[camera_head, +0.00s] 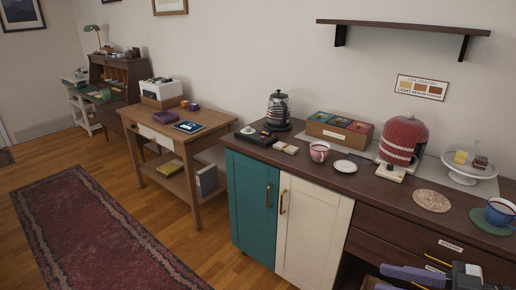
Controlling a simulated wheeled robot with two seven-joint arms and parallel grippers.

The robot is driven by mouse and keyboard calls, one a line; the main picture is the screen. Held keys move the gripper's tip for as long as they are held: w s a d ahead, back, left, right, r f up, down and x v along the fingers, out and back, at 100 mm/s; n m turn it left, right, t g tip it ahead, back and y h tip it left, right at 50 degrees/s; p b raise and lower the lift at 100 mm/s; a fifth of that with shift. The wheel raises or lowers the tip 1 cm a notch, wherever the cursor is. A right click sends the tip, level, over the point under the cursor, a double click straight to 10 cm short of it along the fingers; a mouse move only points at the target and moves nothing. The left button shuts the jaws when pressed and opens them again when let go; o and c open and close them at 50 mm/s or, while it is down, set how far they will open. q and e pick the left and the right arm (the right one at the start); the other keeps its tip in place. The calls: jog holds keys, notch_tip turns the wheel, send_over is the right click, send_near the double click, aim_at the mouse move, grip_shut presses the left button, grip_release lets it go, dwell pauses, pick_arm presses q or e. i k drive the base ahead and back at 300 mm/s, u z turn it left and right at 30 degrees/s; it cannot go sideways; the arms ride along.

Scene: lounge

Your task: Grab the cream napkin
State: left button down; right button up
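I cannot clearly make out a cream napkin. Small flat cream pieces (285,147) lie on the dark wooden counter (320,181), left of the pink-and-white mug, and are too small to identify. My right gripper (383,278) is low in the bottom right corner, in front of the drawers and below the counter top. Its two greyish-purple fingers point left and look apart, with nothing seen between them; the lower one is cut by the frame edge. It is well away from the cream pieces. My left gripper is not in view.
On the counter stand a glass kettle (277,108), a tea box (340,130), a mug (319,151), a white saucer (345,166), a red domed appliance (403,138), a cake stand (469,169) and a blue cup (499,212). A wooden side table (215,130) stands left.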

aim_at(292, 150)
jog(key=u, duration=0.85)
jog(key=i, duration=3)
jog(key=z, duration=2.7)
